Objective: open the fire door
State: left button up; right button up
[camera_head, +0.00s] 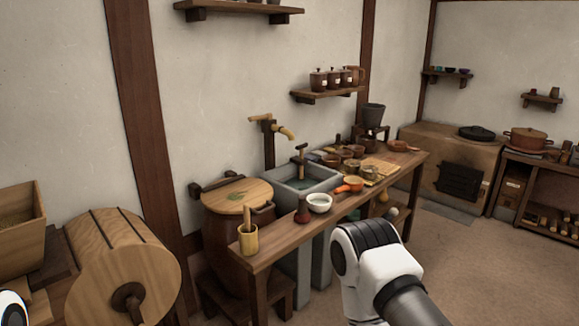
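The fire door (460,183) is a dark, black metal door in the front face of a tan clay stove (425,145) at the far right back. It looks shut, and its handle is too small to make out. A white and black part of my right arm shows at the lower middle right, well short of the stove, with its gripper out of view. Only a small white piece of my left arm shows at the lower left edge, and its gripper is also out of view.
A long wooden counter (292,238) with bowls, a stone sink (287,195) and a grinder (372,118) runs along the wall. A wooden drum (118,262) stands at left. A shelf unit (545,190) stands right of the stove. The brown floor (480,265) before the stove is clear.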

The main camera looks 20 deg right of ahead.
aim_at(462, 182)
jog(key=i+l+z, duration=0.3)
jog(key=l+z, duration=0.2)
jog(key=i+l+z, duration=0.85)
jog(key=z, duration=0.15)
jog(key=i+l+z, duration=0.25)
jog(key=i+z, duration=0.35)
jog(key=i, duration=2.8)
jog(key=i+z, duration=0.1)
jog(key=i, duration=0.4)
jog(key=i+j+z, duration=0.1)
jog(key=i, duration=0.35)
jog(key=i+j, duration=0.1)
jog(key=i, duration=0.35)
jog(key=i+j+z, duration=0.15)
jog(key=i, duration=0.35)
jog(key=i+j+z, duration=0.1)
jog(key=i, duration=0.35)
jog(key=i+j+z, duration=0.1)
jog(key=i+j, duration=0.15)
jog(key=i, duration=0.2)
